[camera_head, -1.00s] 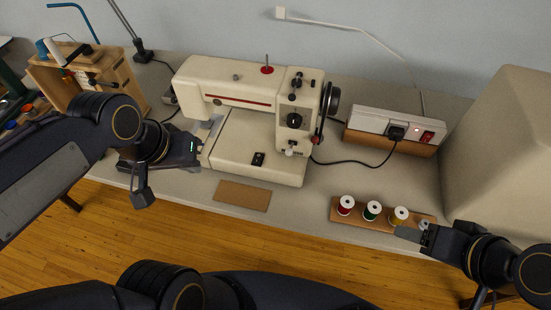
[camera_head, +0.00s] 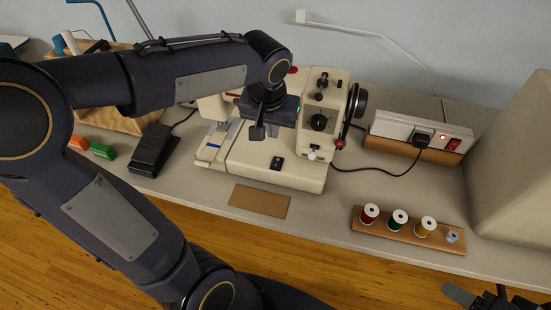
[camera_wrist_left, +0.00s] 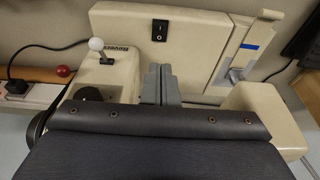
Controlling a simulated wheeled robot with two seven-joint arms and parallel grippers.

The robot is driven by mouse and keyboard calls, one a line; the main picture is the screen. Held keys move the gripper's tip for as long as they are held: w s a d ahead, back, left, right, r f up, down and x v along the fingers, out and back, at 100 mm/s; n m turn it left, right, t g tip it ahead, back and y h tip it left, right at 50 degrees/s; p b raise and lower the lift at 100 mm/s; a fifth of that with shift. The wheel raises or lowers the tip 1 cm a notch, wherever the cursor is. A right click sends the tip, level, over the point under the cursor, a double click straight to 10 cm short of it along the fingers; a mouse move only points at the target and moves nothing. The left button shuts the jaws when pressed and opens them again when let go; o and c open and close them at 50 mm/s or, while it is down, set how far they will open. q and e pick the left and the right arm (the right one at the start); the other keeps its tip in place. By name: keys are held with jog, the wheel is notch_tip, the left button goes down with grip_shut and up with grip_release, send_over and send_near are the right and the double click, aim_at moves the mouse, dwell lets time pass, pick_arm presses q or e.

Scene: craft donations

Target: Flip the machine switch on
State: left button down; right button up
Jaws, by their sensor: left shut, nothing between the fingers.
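The cream sewing machine (camera_head: 318,182) stands on the table. Its small black rocker switch (camera_head: 277,163) is on the front of the bed, and the switch also shows in the left wrist view (camera_wrist_left: 160,30). I cannot tell which way the rocker is tipped. My left gripper (camera_head: 257,133) is over the machine bed, apart from the switch, behind and to its left. In the left wrist view its grey fingers (camera_wrist_left: 160,70) are together and empty, pointing toward the switch side. My right gripper (camera_head: 458,294) is partly in view at the bottom right; its jaws are unclear.
A power strip (camera_head: 400,128) with a plug and a lit red switch stands behind right. A spool rack (camera_head: 380,233) is at the front right. A black pedal (camera_head: 152,150) lies left. A brown card (camera_head: 260,201) lies in front. My left arm hides part of the machine.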

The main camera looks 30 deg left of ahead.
aim_at(275, 166)
pick_arm(q)
jog(key=x, duration=0.8)
jog(key=s+x, duration=0.1)
jog(key=x, duration=0.3)
jog(key=shift+s+f+b, duration=0.1)
jog(key=shift+f+b, duration=0.15)
jog(key=shift+b, duration=0.15)
jog(key=shift+d+f, duration=0.1)
jog(key=shift+f, duration=0.4)
jog(key=shift+s+f+b, duration=0.15)
jog(key=shift+f+b, duration=0.3)
jog(key=shift+b, duration=0.3)
jog(key=shift+s+r, duration=0.1)
jog(key=shift+r, duration=0.05)
jog(key=shift+w+r+p, duration=0.35)
jog(key=shift+w, duration=0.45)
